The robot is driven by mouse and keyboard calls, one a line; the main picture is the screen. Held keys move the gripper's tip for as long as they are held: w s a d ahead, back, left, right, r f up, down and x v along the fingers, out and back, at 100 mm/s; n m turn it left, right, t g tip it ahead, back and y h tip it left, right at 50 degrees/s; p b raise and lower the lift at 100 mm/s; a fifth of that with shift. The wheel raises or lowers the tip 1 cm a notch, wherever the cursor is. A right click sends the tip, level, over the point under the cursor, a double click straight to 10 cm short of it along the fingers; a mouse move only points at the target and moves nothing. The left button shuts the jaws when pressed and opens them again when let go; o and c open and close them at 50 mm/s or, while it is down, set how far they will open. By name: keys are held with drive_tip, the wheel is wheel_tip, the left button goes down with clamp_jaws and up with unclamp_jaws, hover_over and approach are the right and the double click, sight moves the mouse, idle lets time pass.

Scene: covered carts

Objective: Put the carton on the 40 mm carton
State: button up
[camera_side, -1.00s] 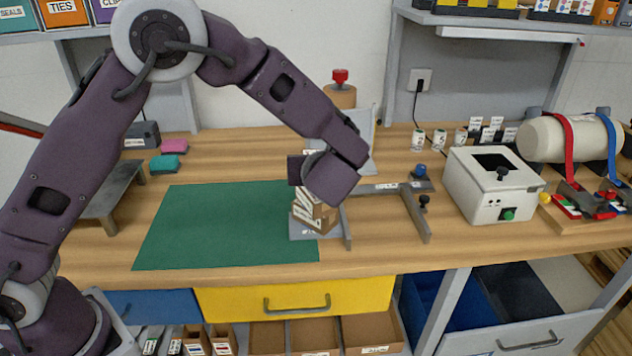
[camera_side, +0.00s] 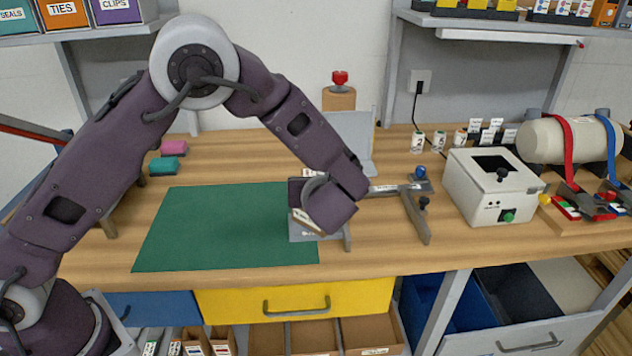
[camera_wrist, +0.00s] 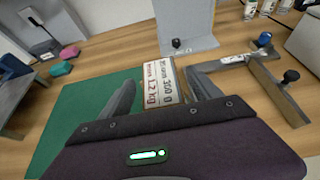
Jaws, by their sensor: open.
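A carton (camera_wrist: 162,82) with a white printed label reading 1.2 kg and 350 g lies between my fingers in the wrist view. My gripper (camera_wrist: 160,78) is open, with one finger on each side of the carton; I cannot tell whether either touches it. In the side view my gripper (camera_side: 308,205) is low over the grey plate at the green mat's right edge. Only a sliver of carton (camera_side: 307,221) shows below it. My wrist hides the rest, so I cannot tell one carton from another there or pick out the 40 mm carton.
The green mat (camera_side: 220,230) is bare to the left. A white box (camera_side: 490,190) stands farther right. Pink and teal blocks (camera_side: 168,165) lie back left.

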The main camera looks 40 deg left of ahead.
drive_tip(key=v, duration=1.2)
drive_tip(key=s+a+r+n+g+h, duration=0.2)
drive_tip(key=s+a+r+n+g, duration=0.3)
drive_tip(key=s+a+n, duration=0.6)
drive_tip(key=s+d+r+n+t+h, duration=0.1)
drive_tip(key=s+n+h, duration=0.6)
drive_tip(key=s+n, duration=0.8)
drive_tip(key=shift+d+r+n+t, duration=0.3)
drive_tip(key=shift+d+r+n, duration=0.2)
drive_tip(key=shift+d+r, duration=0.35)
drive_tip(key=shift+s, duration=0.15)
